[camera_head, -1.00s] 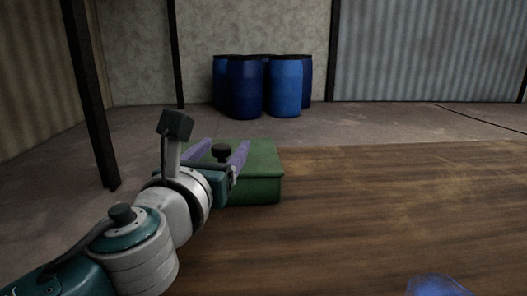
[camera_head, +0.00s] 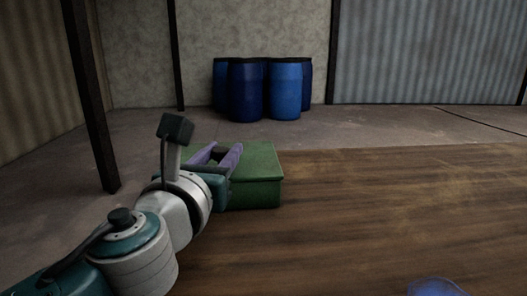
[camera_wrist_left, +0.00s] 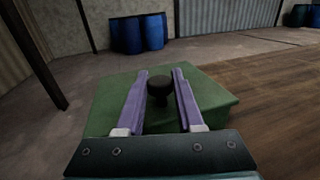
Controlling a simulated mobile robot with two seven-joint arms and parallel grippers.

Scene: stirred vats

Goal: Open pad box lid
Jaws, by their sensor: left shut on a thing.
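The green pad box (camera_head: 262,190) stands on the wooden table, left of centre in the head view. Its flat green lid (camera_head: 262,160) sits level on it, with no gap that I can see. A black knob (camera_head: 220,154) rises from the lid; the left wrist view shows it (camera_wrist_left: 160,88) too. My left gripper (camera_head: 227,146) has its two purple fingers on either side of the knob and is shut on it. In the left wrist view the fingers (camera_wrist_left: 160,73) reach past the knob over the green lid (camera_wrist_left: 212,98). My right gripper is not in view.
The wooden tabletop (camera_head: 390,210) right of the box is clear. A blue object (camera_head: 437,287) is cut off at the bottom edge. Several blue barrels (camera_head: 247,92) stand at the back wall, and a dark post (camera_head: 95,110) stands at left.

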